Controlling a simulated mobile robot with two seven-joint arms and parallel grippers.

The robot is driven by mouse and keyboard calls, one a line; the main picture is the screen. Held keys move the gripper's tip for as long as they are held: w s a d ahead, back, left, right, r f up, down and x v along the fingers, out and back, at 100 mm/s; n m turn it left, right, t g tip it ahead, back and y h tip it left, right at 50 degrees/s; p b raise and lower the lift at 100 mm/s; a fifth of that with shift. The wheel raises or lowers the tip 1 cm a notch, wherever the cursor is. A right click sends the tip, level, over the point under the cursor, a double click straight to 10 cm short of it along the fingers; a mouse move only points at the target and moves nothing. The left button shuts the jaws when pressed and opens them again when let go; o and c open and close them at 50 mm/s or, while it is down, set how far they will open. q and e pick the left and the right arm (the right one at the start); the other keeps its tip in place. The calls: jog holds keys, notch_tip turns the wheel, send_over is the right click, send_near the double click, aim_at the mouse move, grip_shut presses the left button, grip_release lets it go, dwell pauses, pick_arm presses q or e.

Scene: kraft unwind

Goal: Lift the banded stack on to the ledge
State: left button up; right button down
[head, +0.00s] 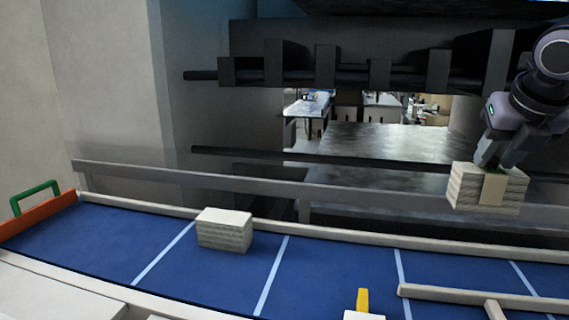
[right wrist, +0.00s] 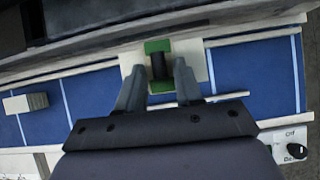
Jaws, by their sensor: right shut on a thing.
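The banded stack (head: 462,188) is a pale block of layered sheets with a tan band down its front, at the right of the head view. My right gripper (head: 488,160) points down at its top and is shut on it. In the right wrist view, a black piece with green ends (right wrist: 160,66) sits between the fingers, over the stack's cream top (right wrist: 199,58). The stack appears raised above the blue belt, near the rear rail. A flat grey metal surface (head: 385,143) lies behind; I cannot tell whether it is the ledge. My left gripper is not in view.
A second pale stack (head: 224,230) rests on the blue belt (head: 330,275), which has pale cross lines. A grey rail (head: 250,186) and dark bars (head: 300,158) run behind it. An orange end piece with a green handle (head: 36,195) closes the left end. A yellow tab (head: 363,299) stands in front.

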notch_tip(320, 180, up, 8)
jog(key=shift+r, duration=0.25)
dwell(1.0)
send_near(494, 171)
jog(key=s+a+r, duration=0.1)
jog(key=s+r, duration=0.2)
jog(key=s, duration=0.3)
jog(key=shift+a, duration=0.2)
dwell(0.6)
jog(key=shift+s+r, duration=0.1)
jog(key=shift+s, duration=0.1)
jog(key=s+a, duration=0.2)
jog(key=s, duration=0.9)
jog(key=shift+s+a, duration=0.25)
jog(key=shift+a, duration=0.15)
